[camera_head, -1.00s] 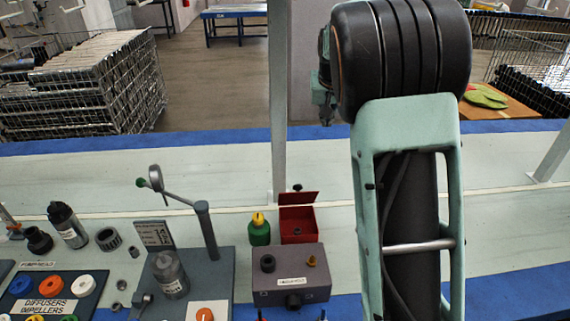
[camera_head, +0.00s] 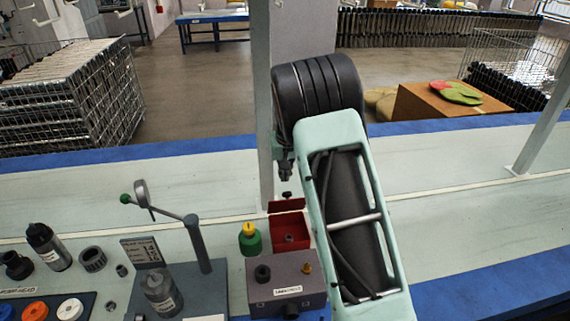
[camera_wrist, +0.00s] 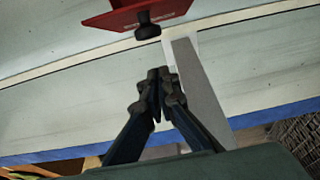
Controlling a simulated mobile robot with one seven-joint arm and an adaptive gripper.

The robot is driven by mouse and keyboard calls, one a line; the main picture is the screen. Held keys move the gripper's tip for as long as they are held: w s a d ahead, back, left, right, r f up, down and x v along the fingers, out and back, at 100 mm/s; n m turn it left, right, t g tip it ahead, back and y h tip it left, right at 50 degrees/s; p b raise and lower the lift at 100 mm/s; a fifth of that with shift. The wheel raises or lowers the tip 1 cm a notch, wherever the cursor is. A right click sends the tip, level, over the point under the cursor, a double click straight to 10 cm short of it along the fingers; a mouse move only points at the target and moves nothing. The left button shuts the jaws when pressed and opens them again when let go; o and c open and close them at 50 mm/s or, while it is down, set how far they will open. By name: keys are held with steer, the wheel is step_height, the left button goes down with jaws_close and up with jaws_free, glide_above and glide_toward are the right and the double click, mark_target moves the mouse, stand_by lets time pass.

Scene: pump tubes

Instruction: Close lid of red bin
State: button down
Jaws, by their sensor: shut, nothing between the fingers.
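The red bin (camera_head: 292,238) stands on the pale table behind a grey block. Its red lid (camera_head: 287,206) is open, standing up at the bin's back edge, with a dark knob (camera_head: 287,194) on it. In the wrist view the red lid (camera_wrist: 125,15) is at the top, with its black knob (camera_wrist: 147,27) pointing toward my gripper. My gripper (camera_wrist: 160,74) is shut and empty, apart from the knob. In the head view my gripper (camera_head: 285,177) shows small above the knob, partly hidden by my arm.
A green jar with a yellow cap (camera_head: 250,240) stands just left of the bin. The grey block (camera_head: 285,285) is in front. A grey post (camera_head: 262,110) rises behind the bin, close to my gripper. The table is clear to the right.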

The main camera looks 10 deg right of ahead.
mark_target(286, 201)
steer(key=shift+s+f, duration=0.3)
steer(key=shift+s, duration=0.5)
steer(key=shift+s+f, duration=0.3)
steer(key=shift+s, duration=0.45)
